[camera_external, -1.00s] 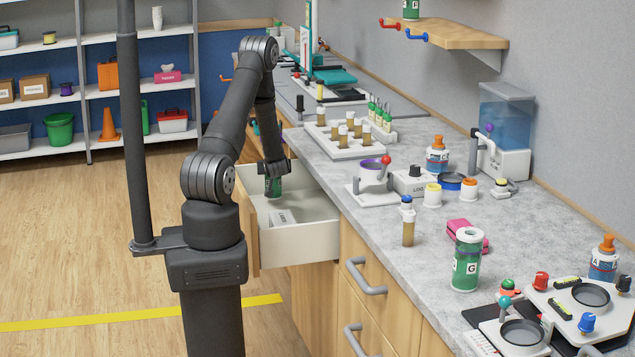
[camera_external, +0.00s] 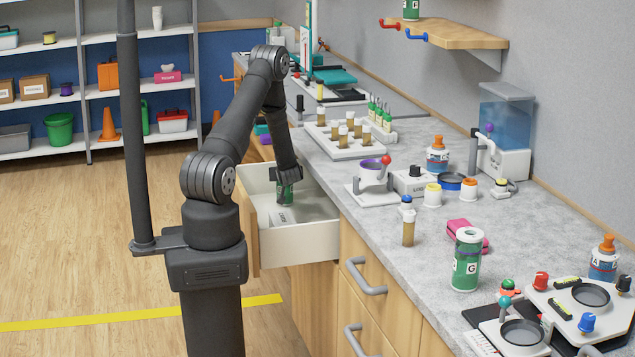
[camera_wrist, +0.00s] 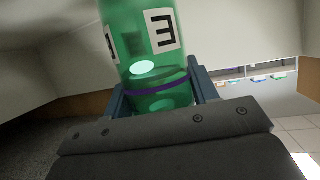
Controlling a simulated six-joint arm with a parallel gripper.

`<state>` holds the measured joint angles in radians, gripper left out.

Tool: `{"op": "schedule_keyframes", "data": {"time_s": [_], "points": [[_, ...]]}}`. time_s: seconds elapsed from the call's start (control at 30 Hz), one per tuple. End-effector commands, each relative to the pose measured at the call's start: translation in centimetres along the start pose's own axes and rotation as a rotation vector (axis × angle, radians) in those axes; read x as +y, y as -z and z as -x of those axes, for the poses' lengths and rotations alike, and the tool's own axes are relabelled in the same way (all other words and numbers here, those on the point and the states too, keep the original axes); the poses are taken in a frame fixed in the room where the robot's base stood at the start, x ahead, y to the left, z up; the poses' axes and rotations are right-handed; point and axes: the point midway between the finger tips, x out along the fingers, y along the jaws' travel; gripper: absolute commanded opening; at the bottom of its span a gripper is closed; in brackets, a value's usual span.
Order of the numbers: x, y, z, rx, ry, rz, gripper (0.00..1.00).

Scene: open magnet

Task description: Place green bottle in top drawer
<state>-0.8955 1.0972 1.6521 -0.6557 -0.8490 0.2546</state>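A green bottle (camera_external: 285,194) is inside the open top drawer (camera_external: 295,247), near its back right. It also shows in the wrist view (camera_wrist: 147,50), with a white label and a purple band. My gripper (camera_external: 287,183) points down into the drawer and is shut on the bottle, with a blue finger on each side of it in the wrist view. The external view does not clearly show whether the bottle touches the drawer floor. Another green bottle marked G (camera_external: 466,262) stands upright on the counter.
A light box-like object (camera_external: 281,216) lies in the drawer. The counter (camera_external: 340,185) edges the drawer on the right, with a vial rack (camera_external: 350,140) and a cup stand (camera_external: 371,185) near it. A third green bottle (camera_external: 411,9) stands on the wall shelf.

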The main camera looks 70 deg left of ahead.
Motion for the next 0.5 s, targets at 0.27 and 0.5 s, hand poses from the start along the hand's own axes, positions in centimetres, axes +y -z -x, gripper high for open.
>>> {"op": "schedule_keyframes", "data": {"time_s": [0.27, 0.5], "points": [[0.00, 0.07, 0.02, 0.000, 0.000, 0.000, 0.73], [0.06, 0.40, 0.71, 0.001, -0.001, 0.000, 0.73]]}}
